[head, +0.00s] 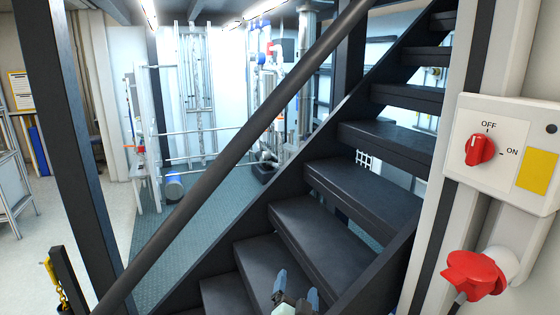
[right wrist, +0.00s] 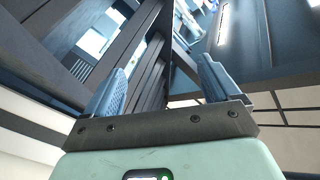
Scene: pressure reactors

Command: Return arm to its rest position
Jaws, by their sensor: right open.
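My right gripper (head: 296,299) shows at the bottom edge of the head view, in front of the lower stair treads. In the right wrist view its two blue-grey fingers (right wrist: 163,85) stand wide apart with nothing between them. It is open and empty. Most of the right arm is out of the picture. My left gripper is not in view.
A dark staircase (head: 372,190) with a handrail (head: 225,165) rises to the right, close to my right gripper. At the right is a switch box (head: 510,112) with a red knob (head: 480,149) pointing to OFF. Below it is a red socket cover (head: 475,272). Open floor (head: 30,235) shows at left.

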